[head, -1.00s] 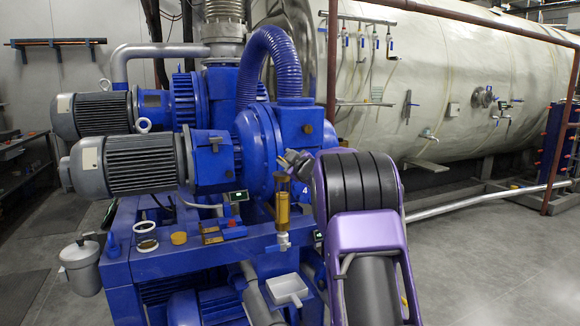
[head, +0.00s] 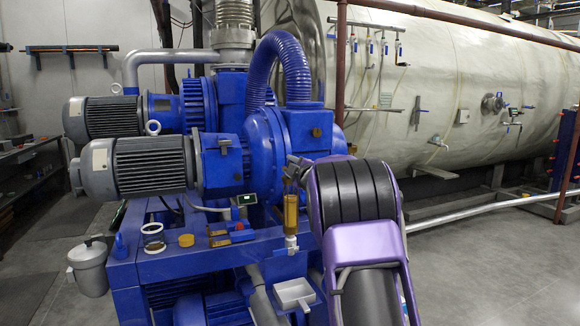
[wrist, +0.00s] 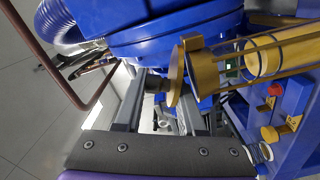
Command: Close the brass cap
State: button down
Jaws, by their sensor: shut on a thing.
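The brass cap (wrist: 176,76) shows edge-on in the wrist view as a round disc with a dark knob (wrist: 154,85). It stands tilted up beside the brass rim (wrist: 192,42) of an amber, caged cylinder. My gripper (wrist: 160,90) is shut on the cap, seemingly around its knob, though the exact contact is hard to make out. In the head view the amber cylinder (head: 291,212) stands upright at the front of the blue pump. My arm hides most of the gripper there, and the cap cannot be made out clearly.
The blue pump housing (head: 270,150) is close behind the cylinder. A glass cup (head: 153,238) and a yellow round cap (head: 186,240) stand on the blue ledge. Open floor (head: 470,270) lies to the right.

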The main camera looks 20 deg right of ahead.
jog(key=shift+d+r, duration=0.1)
jog(key=shift+r, duration=0.15)
jog(key=c, duration=0.8)
grip_release()
jog(key=shift+c, duration=0.2)
jog(key=shift+f, duration=0.1)
jog(key=s, duration=1.7)
jog(key=shift+s+d, duration=0.25)
jog(key=shift+d, duration=0.05)
